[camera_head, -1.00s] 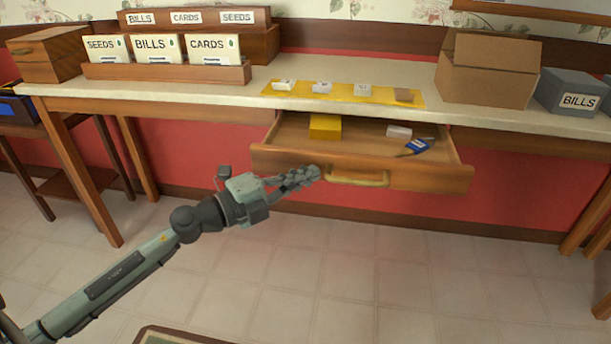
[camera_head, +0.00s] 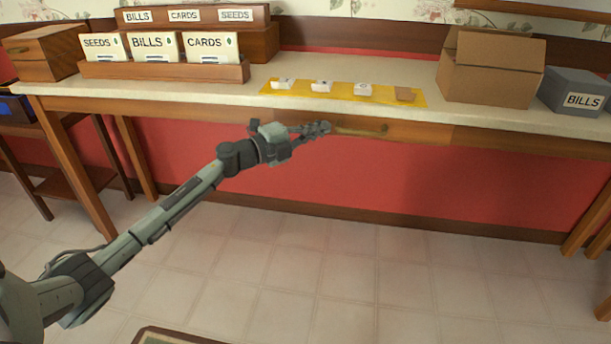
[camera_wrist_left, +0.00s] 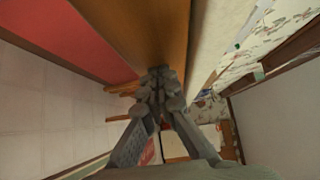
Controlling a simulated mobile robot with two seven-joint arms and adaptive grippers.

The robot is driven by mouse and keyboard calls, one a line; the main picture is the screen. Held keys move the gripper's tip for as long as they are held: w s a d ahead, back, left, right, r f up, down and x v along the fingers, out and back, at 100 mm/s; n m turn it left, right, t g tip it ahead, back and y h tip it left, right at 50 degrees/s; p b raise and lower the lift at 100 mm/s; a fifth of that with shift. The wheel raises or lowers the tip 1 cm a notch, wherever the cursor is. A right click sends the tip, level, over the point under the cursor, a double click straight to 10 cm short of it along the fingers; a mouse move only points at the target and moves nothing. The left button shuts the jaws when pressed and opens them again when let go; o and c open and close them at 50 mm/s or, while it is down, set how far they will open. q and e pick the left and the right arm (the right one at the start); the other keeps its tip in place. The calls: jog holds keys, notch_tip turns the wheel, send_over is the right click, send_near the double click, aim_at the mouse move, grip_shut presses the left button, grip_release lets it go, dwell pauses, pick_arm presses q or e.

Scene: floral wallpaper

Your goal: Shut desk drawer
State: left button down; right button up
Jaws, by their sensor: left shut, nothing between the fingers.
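The desk drawer (camera_head: 420,136) sits in the front of the long desk, its face about level with the desk's front rail and its inside hidden. Its brass handle (camera_head: 362,130) is on the middle of the face. My left gripper (camera_head: 326,128) is shut and empty, with its fingertips at the drawer face just left of the handle. In the left wrist view the shut fingers (camera_wrist_left: 158,75) lie close to the wooden front (camera_wrist_left: 150,30). My right gripper is in neither view.
On the desktop stand a card rack (camera_head: 165,71), a wooden box (camera_head: 42,52), an open cardboard box (camera_head: 490,75) and a grey bills box (camera_head: 575,92). A yellow mat (camera_head: 340,92) with small pieces lies above the drawer.

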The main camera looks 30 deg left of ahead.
pick_arm(q)
jog(key=shift+w+a+r, duration=0.1)
jog(key=shift+w+a, duration=0.15)
jog(key=shift+w, duration=0.25)
jog(key=shift+w+a+r, duration=0.1)
jog(key=shift+w+a, duration=0.1)
jog(key=shift+w, duration=0.25)
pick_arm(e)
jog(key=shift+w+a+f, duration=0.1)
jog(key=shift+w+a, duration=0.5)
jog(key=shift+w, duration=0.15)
